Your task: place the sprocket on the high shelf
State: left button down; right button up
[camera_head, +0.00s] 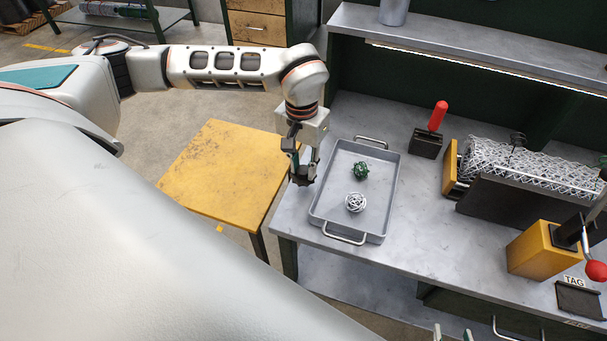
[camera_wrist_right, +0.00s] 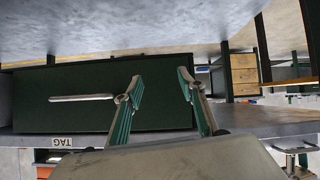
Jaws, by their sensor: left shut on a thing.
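My left gripper (camera_head: 303,178) points down beside the left rim of the grey tray, above the bench's left end in the head view. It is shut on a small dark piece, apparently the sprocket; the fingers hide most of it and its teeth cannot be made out. The high shelf (camera_head: 470,37) is the grey board at the top right, above the back of the bench, with a light strip under its front edge. My right gripper (camera_wrist_right: 160,77) is open and empty in the right wrist view; its fingertips (camera_head: 452,333) show at the head view's bottom edge.
The grey tray (camera_head: 326,184) holds a green wire ball (camera_head: 361,170) and a silver wire ball (camera_head: 356,202). A red-handled tool (camera_head: 437,118), a mesh roller machine (camera_head: 520,168) and a yellow block (camera_head: 537,250) stand on the bench. A grey cylinder (camera_head: 393,10) occupies the shelf's left part.

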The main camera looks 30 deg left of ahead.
aim_at(303, 169)
pick_arm(q)
notch_tip(303, 169, down, 3)
jog(key=shift+r, duration=0.1)
jog(key=shift+f, duration=0.45)
jog(key=shift+f, duration=0.1)
jog(key=c, duration=2)
grip_release()
jog(key=shift+f, duration=0.1)
